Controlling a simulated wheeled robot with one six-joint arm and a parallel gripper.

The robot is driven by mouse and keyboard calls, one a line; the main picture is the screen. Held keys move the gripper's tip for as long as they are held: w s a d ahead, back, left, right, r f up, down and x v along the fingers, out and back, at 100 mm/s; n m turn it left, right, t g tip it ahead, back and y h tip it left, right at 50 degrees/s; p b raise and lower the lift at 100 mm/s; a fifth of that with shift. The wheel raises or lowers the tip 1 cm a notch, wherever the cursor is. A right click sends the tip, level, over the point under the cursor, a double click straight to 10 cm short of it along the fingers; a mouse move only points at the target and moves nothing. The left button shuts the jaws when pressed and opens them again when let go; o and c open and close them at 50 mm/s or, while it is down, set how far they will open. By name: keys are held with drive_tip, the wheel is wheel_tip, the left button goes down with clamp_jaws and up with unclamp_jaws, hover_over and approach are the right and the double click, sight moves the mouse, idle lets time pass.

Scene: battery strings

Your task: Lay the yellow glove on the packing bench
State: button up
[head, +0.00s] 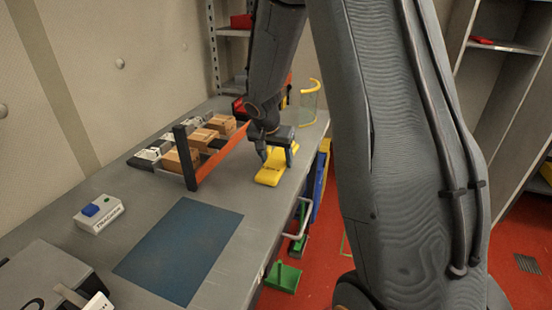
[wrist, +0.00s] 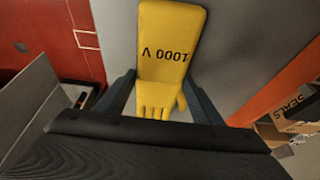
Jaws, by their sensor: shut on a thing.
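The yellow glove (head: 269,176) is at my gripper, over the grey bench (head: 255,204) near its front edge. In the wrist view the glove (wrist: 165,60) reads "1000 V" and its fingers point toward my gripper. My gripper (head: 276,157) is shut on the glove, with one finger on each side of it; the fingers also show in the wrist view (wrist: 160,95). The glove lies flat, at or very close to the bench top; I cannot tell whether it touches.
An orange rail (head: 222,153) on a dark post stands beside the gripper, with several cardboard boxes (head: 180,160) behind it. A yellow-rimmed face shield (head: 309,100) stands farther back. A blue mat (head: 180,250) and a white button box (head: 99,214) lie nearer. Bare bench lies between mat and glove.

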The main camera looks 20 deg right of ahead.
drive_tip(key=shift+f, duration=0.15)
drive_tip(key=o, duration=1.2)
drive_tip(key=shift+r, duration=0.2)
drive_tip(key=shift+r, duration=0.25)
drive_tip(key=b+v, duration=0.2)
drive_tip(key=v, duration=0.9)
drive_tip(key=s+a+f+n+g+y, duration=0.1)
drive_tip(key=s+a+f+n, duration=0.2)
drive_tip(key=s, duration=0.4)
drive_tip(key=s+a+f+n+y, duration=0.1)
drive_tip(key=s+a+f+n, duration=0.2)
drive_tip(key=s, duration=0.4)
drive_tip(key=s+a+f+n+g+y, duration=0.1)
drive_tip(key=s+a+f+n, duration=0.2)
drive_tip(key=s, duration=0.4)
drive_tip(key=shift+s+a+f+g, duration=0.25)
drive_tip(key=shift+s+a+g, duration=0.05)
drive_tip(key=shift+s, duration=0.1)
